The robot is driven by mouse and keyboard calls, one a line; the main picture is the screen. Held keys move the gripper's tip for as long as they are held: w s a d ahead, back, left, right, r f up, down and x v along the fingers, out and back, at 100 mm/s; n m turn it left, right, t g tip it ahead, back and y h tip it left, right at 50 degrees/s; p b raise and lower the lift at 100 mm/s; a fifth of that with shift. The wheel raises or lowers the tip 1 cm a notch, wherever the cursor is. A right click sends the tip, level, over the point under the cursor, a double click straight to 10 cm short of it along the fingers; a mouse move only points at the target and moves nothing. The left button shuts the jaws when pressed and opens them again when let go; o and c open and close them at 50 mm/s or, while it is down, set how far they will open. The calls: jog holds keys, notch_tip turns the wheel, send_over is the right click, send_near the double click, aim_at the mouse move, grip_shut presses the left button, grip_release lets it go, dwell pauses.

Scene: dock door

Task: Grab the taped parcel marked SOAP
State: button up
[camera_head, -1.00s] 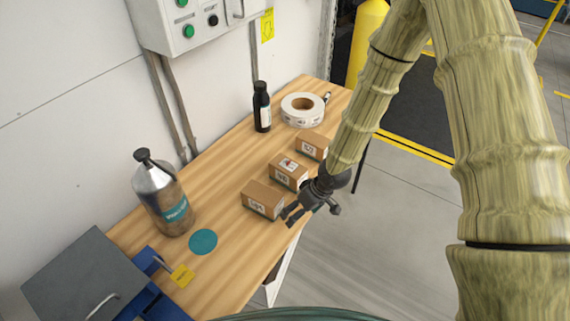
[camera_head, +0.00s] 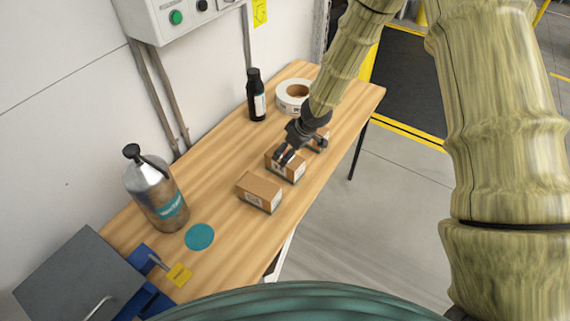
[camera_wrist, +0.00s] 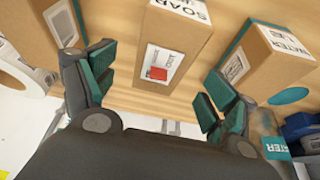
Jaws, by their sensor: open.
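The SOAP parcel (camera_wrist: 178,38) is a brown box in the upper middle of the wrist view. It has a white label with SOAP on top and a label with a red square on its near side. In the head view it is the middle parcel (camera_head: 288,170) of three, partly hidden by my gripper (camera_head: 302,152). My gripper (camera_wrist: 160,88) is open, with teal-padded fingers spread on either side of the SOAP parcel's near end in the wrist picture. Nothing is held. I cannot tell whether a finger touches the parcel.
A parcel marked WATER (camera_wrist: 262,62) stands right of SOAP, close to the right finger; it is the nearest parcel (camera_head: 259,192) in the head view. Another parcel (camera_wrist: 62,22) is left. A black bottle (camera_head: 257,97), tape roll (camera_head: 280,96) and metal flask (camera_head: 157,190) stand on the table (camera_head: 225,235).

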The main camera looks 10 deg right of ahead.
jog(key=shift+p+x, duration=0.5)
jog(key=shift+x, duration=2.25)
jog(key=shift+s+f, duration=0.2)
jog(key=shift+f, duration=0.1)
jog(key=c, duration=1.4)
jog(key=shift+o, duration=0.2)
jog(key=shift+r, duration=0.1)
